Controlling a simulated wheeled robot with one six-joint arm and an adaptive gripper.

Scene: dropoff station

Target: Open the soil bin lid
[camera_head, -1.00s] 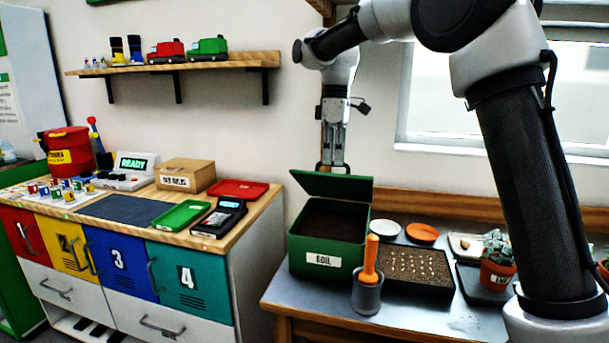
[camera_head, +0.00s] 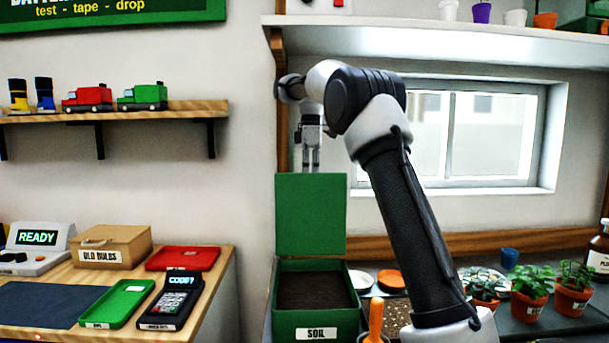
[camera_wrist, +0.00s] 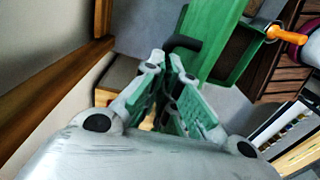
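The green soil bin (camera_head: 316,319), labelled SOIL, stands at the left end of the grey table with dark soil (camera_head: 318,291) inside. Its green lid (camera_head: 310,215) stands about upright at the back of the bin, so the opening is uncovered. My gripper (camera_head: 311,166) points down at the lid's top edge, and the lid may hide its tips. In the wrist view, my gripper (camera_wrist: 169,72) has a narrow gap between its fingers. The green lid (camera_wrist: 212,40) lies beyond them, with a dark handle (camera_wrist: 184,43) close to the tips. I cannot tell whether they touch.
A trowel with an orange handle (camera_head: 376,317) stands beside the bin. A white dish (camera_head: 361,279), an orange dish (camera_head: 391,280) and potted plants (camera_head: 529,290) are to the right. The window wall is close behind. A wooden counter (camera_head: 215,283) stands left.

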